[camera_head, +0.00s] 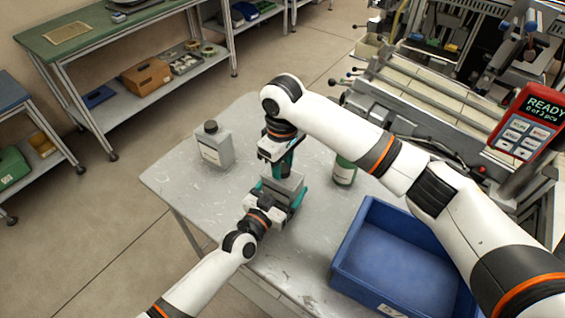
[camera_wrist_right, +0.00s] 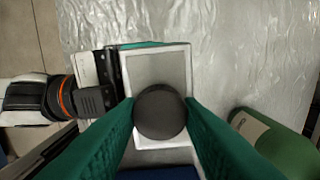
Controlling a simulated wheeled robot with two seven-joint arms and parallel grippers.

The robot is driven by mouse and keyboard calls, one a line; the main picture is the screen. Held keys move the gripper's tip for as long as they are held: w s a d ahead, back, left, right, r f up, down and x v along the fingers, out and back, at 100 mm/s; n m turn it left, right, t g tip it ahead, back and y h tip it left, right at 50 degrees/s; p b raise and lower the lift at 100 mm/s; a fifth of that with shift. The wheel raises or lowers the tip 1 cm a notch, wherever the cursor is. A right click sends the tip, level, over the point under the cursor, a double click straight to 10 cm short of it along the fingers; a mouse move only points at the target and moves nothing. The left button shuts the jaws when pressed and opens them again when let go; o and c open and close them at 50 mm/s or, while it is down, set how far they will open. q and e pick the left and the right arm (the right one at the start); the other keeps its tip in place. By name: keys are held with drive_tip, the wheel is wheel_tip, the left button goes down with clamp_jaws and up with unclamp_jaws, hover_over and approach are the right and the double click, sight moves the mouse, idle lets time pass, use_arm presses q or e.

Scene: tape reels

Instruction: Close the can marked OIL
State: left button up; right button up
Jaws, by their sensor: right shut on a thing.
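A grey can (camera_head: 284,184) stands on the table, its top pale grey in the right wrist view (camera_wrist_right: 158,67). My left gripper (camera_head: 282,197) is shut around its sides, with teal fingers on both sides. My right gripper (camera_head: 283,165) is above this can, pointing down, its green fingers shut on a round black cap (camera_wrist_right: 160,112). The cap is over the can's top; whether it touches the can or is still above it, I cannot tell. Another grey can (camera_head: 215,148) with a black cap stands to the left. No OIL marking is readable.
A green container (camera_head: 344,172) with a pale label stands right of the held can, also in the right wrist view (camera_wrist_right: 268,140). A blue crate (camera_head: 345,240) sits at the table's right front. The grey table (camera_head: 180,180) is bare around the left can. Machinery stands behind.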

drive_tip(key=shift+m, duration=0.5)
drive_tip(key=o, duration=1.1)
drive_tip(key=shift+c, duration=0.2)
drive_tip(key=shift+r, duration=0.15)
drive_tip(key=shift+r, duration=2.15)
drive_tip(key=shift+c, duration=0.2)
wheel_tip(320, 180, up, 3)
drive_tip(key=shift+w+f+n, duration=0.1)
drive_tip(key=shift+f+n, duration=0.05)
drive_tip(key=shift+n, duration=0.35)
drive_tip(key=shift+r, duration=0.35)
